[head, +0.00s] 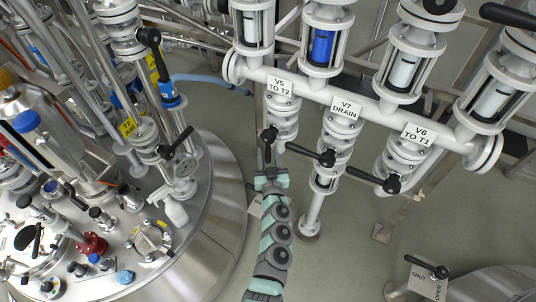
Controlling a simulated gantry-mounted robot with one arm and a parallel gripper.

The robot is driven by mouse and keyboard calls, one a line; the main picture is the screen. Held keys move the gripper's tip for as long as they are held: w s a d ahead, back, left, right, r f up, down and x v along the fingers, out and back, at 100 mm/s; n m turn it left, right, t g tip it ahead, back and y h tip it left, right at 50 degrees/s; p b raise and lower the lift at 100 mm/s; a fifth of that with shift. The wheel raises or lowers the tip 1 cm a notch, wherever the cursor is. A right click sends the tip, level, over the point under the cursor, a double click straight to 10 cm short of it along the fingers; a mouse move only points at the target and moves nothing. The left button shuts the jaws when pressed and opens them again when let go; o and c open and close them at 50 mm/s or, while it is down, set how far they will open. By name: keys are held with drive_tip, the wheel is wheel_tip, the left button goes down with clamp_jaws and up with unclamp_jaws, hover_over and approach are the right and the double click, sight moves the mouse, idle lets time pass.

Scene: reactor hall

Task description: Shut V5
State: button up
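V5 is the left valve (284,122) of three on a light grey manifold, under the label "V5 TO T2" (279,87). Its black handle (269,134) has its hub on the valve's left side, and the lever seems to point down in the picture, toward my gripper. My gripper (268,164) comes up from below on my teal and grey arm, with its tip at the lever's lower end. The fingers are small and dark here. I cannot tell whether they touch or enclose the lever.
V7 DRAIN's black handle (308,152) points left, close to the right of my gripper. V6's handle (371,178) also points left. A large steel vessel (215,215) with fittings stands at left. A plate (427,279) marked SHUT and OPEN is at lower right.

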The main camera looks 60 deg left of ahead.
clamp_jaws()
idle(1.2)
